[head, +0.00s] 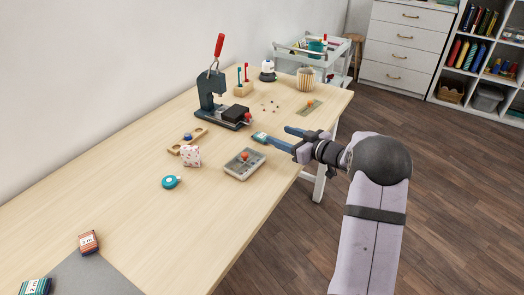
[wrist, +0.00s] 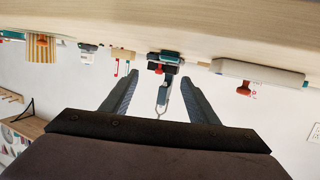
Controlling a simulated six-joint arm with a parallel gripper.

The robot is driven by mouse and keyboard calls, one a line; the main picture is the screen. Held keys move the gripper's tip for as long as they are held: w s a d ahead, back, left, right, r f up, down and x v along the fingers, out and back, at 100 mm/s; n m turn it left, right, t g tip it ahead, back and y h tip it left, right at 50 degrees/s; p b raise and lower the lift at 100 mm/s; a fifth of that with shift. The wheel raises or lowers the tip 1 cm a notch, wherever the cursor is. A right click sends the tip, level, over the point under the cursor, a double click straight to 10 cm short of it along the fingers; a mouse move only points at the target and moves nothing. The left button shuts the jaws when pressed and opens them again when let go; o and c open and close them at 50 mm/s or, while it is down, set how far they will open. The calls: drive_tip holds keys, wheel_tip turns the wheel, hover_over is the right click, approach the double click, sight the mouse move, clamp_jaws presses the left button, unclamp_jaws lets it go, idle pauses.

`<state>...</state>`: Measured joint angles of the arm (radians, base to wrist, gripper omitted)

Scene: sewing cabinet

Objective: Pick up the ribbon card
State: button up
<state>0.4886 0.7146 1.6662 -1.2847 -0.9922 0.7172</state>
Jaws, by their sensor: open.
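Two small wound cards marked "2 m" lie at the near left of the table in the head view: a reddish-brown card (head: 88,242), and a teal card (head: 35,287) partly cut off by the frame. Either could be the ribbon card; I cannot tell which. My gripper (head: 275,134) is far from both, at the table's right edge beyond the grey box. Its fingers are spread, and the wrist view shows nothing held between them (wrist: 162,76). A small pale-blue piece (head: 259,136) shows by one fingertip; I cannot tell what it is.
A dark press (head: 211,92) with a red handle stands behind my gripper. A grey box (head: 244,164) with an orange knob, a pincushion (head: 190,156) and a teal tape measure (head: 171,182) lie nearer. The table's middle left is clear. A grey mat (head: 90,278) lies near the cards.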

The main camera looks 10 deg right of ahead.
sight(263, 136)
drive_tip(key=shift+s+a+f+n+g+y+b, duration=0.1)
drive_tip(key=shift+s+f+n+g+y+b, duration=0.15)
drive_tip(key=shift+f, duration=0.2)
drive_tip(key=shift+s+a+f+n+g+y+b, duration=0.1)
drive_tip(key=shift+f+n+y, duration=0.05)
drive_tip(key=shift+f+y, duration=0.25)
drive_tip(key=shift+a, duration=0.1)
drive_tip(key=shift+x, duration=3.6)
drive_tip(key=c, duration=1.1)
